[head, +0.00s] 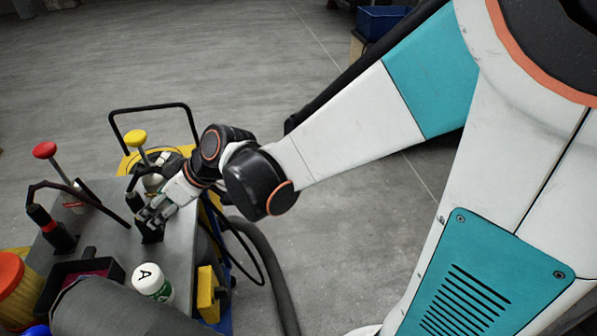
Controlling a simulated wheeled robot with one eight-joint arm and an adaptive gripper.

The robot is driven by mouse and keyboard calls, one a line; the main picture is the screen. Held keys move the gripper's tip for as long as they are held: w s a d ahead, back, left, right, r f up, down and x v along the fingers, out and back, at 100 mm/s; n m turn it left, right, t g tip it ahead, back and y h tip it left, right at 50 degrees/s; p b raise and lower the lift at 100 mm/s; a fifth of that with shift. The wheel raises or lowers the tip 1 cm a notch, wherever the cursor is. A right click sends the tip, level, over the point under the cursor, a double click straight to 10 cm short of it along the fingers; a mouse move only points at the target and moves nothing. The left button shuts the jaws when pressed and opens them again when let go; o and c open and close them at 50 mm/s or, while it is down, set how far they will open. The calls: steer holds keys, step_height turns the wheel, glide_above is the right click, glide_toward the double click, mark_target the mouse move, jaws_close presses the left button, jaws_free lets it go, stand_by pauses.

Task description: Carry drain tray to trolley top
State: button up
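The grey trolley top (110,245) is at the lower left, crowded with items. My gripper (150,216) is low over its right part, close to a small black upright object (149,233). Its fingers overlap that object in the picture, and I cannot tell whether they grip it or are open. A shallow black open box (112,273) with dark red inside stands at the front of the top. It may be the drain tray, but I cannot be sure. It is apart from my gripper, and a dark grey cylinder partly hides it.
A black hose (270,275) lies at right. Grey floor (230,60) behind is clear.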

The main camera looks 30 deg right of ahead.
steer(key=s+d+r+m+h, duration=0.2)
steer(key=s+d+m+h, duration=0.1)
steer(key=s+d, duration=0.5)
steer(key=s+d+r+m+t+h, duration=0.1)
steer(key=s+d+r+m+h, duration=0.2)
steer(key=s+d, duration=0.5)
steer(key=shift+s+d+m+h, duration=0.15)
steer(key=shift+d+m+h, duration=0.45)
steer(key=shift+d+m, duration=0.65)
